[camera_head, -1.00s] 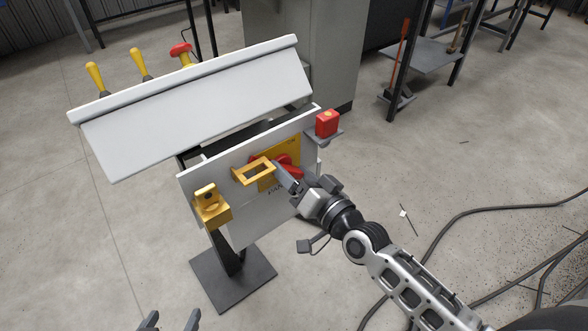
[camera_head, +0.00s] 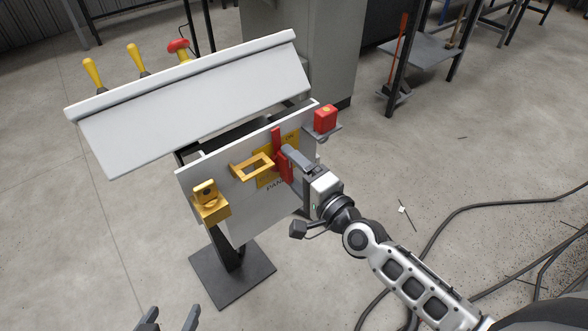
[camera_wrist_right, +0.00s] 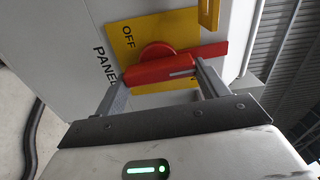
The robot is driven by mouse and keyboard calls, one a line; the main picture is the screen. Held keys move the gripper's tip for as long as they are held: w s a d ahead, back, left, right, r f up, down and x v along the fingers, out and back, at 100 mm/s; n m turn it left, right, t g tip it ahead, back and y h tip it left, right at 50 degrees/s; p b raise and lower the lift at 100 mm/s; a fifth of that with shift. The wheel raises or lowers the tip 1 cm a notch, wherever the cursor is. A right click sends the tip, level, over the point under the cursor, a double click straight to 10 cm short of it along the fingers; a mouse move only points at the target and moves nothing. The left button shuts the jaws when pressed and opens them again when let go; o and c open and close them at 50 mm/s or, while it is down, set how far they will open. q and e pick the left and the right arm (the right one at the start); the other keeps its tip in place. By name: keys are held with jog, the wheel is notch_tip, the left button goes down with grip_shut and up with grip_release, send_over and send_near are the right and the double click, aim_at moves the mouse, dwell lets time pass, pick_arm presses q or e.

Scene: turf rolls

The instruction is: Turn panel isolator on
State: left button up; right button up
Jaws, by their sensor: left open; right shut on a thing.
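The panel isolator's red handle (camera_head: 277,140) sits on a yellow plate (camera_head: 264,181) on the white panel (camera_head: 245,220). The handle stands near upright in the head view. In the wrist view the red handle (camera_wrist_right: 160,68) lies between the fingers of my right gripper (camera_wrist_right: 165,85), which is shut on it. "OFF" and part of "PANEL" are readable there. My right gripper (camera_head: 288,160) reaches the handle from the right and hides part of it. My left gripper (camera_head: 168,322) is open and empty at the bottom edge, away from the panel.
A yellow bracket (camera_head: 250,168) juts out left of the handle. A yellow block (camera_head: 210,202) is at the panel's left, and a red block (camera_head: 326,118) sits on its right shelf. A sloping white cover (camera_head: 195,105) hangs above. Cables (camera_head: 470,212) lie on the floor at right.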

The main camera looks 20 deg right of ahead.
jog(key=shift+m, duration=0.4)
jog(key=o, duration=1)
jog(key=b+v, duration=0.2)
jog(key=v, duration=1.4)
